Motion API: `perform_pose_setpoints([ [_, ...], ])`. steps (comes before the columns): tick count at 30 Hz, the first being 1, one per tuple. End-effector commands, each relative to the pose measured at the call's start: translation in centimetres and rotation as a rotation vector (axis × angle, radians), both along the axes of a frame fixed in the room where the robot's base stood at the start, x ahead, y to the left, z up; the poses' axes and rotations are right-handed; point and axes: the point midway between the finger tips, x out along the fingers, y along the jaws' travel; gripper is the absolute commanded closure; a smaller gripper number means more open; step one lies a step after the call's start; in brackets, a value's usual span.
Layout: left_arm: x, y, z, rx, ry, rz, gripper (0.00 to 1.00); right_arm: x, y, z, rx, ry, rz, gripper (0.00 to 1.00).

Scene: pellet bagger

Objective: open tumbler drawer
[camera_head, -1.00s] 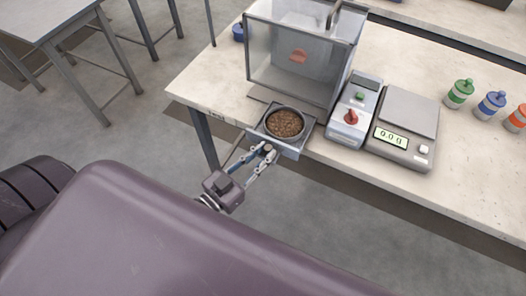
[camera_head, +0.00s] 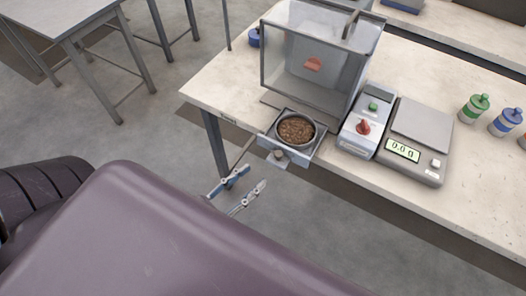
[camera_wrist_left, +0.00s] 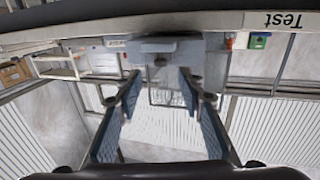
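The tumbler drawer (camera_head: 289,156) stands pulled out at the front edge of the bench, below the clear tumbler box (camera_head: 318,62). A round dish of brown pellets (camera_head: 296,129) sits in it. The drawer's knob (camera_head: 278,155) is on its front face and nothing holds it. My left gripper (camera_head: 252,179) is open and empty, apart from the knob, in front of and below the drawer. In the left wrist view the drawer front (camera_wrist_left: 165,48) shows ahead between the two spread fingers. My right gripper is not in view.
A control unit with a red knob (camera_head: 363,127) and a scale (camera_head: 418,137) reading 0.0 g stand right of the drawer. Green (camera_head: 474,108) and blue (camera_head: 506,123) bottles stand farther right. The floor before the bench is clear.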

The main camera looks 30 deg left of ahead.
Motion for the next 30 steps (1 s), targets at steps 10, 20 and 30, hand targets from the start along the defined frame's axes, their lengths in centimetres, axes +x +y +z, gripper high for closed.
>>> perform_pose_setpoints([
  [10, -3.2, 1.0, 0.0, 0.0, 0.0, 0.0, 0.64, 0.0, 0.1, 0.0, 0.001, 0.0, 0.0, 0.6],
  [20, -3.2, 1.0, 0.0, 0.0, -0.001, 0.0, 0.64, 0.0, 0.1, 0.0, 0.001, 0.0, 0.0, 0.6],
  [30, -3.1, 1.4, -2.8, 0.035, 0.046, 0.003, 0.64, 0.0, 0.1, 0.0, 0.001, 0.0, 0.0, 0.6],
])
